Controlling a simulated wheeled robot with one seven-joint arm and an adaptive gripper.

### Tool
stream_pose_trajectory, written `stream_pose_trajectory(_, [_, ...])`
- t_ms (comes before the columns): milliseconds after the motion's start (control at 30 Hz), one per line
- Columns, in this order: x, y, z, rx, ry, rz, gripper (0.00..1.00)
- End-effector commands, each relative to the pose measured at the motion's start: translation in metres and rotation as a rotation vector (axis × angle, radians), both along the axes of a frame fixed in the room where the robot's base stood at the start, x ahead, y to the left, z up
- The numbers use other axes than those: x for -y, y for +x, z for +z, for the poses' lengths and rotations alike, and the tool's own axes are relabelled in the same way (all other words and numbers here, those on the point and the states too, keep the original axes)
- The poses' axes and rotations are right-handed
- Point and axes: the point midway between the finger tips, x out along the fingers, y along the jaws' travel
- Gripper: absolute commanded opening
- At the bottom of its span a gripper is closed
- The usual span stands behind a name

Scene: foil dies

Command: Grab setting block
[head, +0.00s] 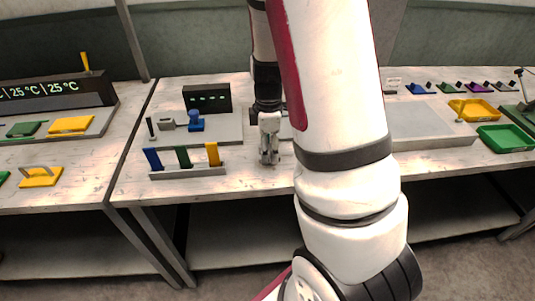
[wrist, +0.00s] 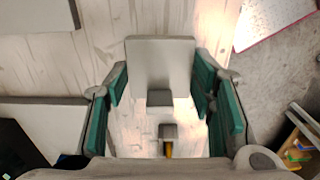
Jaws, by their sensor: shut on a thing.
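My gripper (head: 269,158) is low over the front part of the middle bench, right of the rack of coloured handles. In the wrist view my gripper (wrist: 160,98) has its two teal-padded fingers on either side of a plain grey block (wrist: 160,62), which looks like the setting block, and is shut on it. The block has a wide flat body and a smaller darker step at its near end. A small grey piece with an orange tip (wrist: 168,134) shows nearer the palm. In the head view the block cannot be told apart from the gripper.
A rack (head: 188,173) holding blue, green and yellow handles stands to the left. Behind it are a grey plate with a blue part (head: 196,121) and a dark display (head: 207,98). Right of my arm are a grey slab (head: 430,126), a yellow tray (head: 473,109) and a green tray (head: 507,138).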

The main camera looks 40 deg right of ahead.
Motion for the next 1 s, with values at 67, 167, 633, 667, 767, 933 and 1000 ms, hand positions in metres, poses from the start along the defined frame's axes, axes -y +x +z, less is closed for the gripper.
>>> stream_pose_trajectory(67, [-0.008,-0.021,0.0,-0.007,0.006,-0.003,0.08])
stream_pose_trajectory(167, [-0.015,-0.042,0.002,-0.006,0.005,-0.003,0.08])
stream_pose_trajectory(633, [-0.042,-0.124,0.012,-0.01,0.005,-0.002,0.08])
stream_pose_trajectory(667, [-0.044,-0.128,0.013,-0.01,0.005,-0.002,0.08])
stream_pose_trajectory(767, [-0.044,-0.13,0.013,-0.009,0.004,0.0,0.08])
stream_pose_trajectory(933, [-0.047,-0.136,0.015,-0.01,0.004,0.001,0.08])
stream_pose_trajectory(1000, [-0.047,-0.14,0.015,-0.009,0.004,0.001,0.08])
